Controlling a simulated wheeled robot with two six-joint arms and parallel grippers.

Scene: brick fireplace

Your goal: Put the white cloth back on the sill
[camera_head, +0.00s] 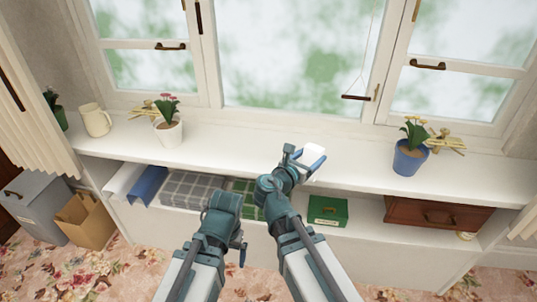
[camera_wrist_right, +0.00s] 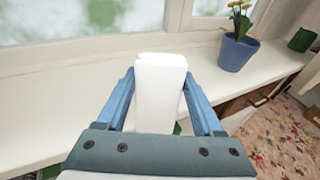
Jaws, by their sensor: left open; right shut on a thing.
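The white cloth (camera_wrist_right: 160,92) looks like a small folded white block. My right gripper (camera_head: 305,162) is shut on it, with a blue finger on each side. The cloth also shows between the fingers in the head view (camera_head: 313,154). The white sill (camera_head: 250,150) runs under the window, and the cloth is over its front part; I cannot tell whether it touches the surface. My left gripper (camera_head: 238,246) is lower, in front of the shelf, and holds nothing that I can see; its fingers are small and partly hidden.
On the sill stand a cream jug (camera_head: 95,120), a white flowerpot (camera_head: 168,132) and a blue flowerpot (camera_head: 408,158). The sill between the two pots is clear. The shelf below holds folded cloths (camera_head: 195,188), a green box (camera_head: 328,210) and a brown drawer (camera_head: 437,214).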

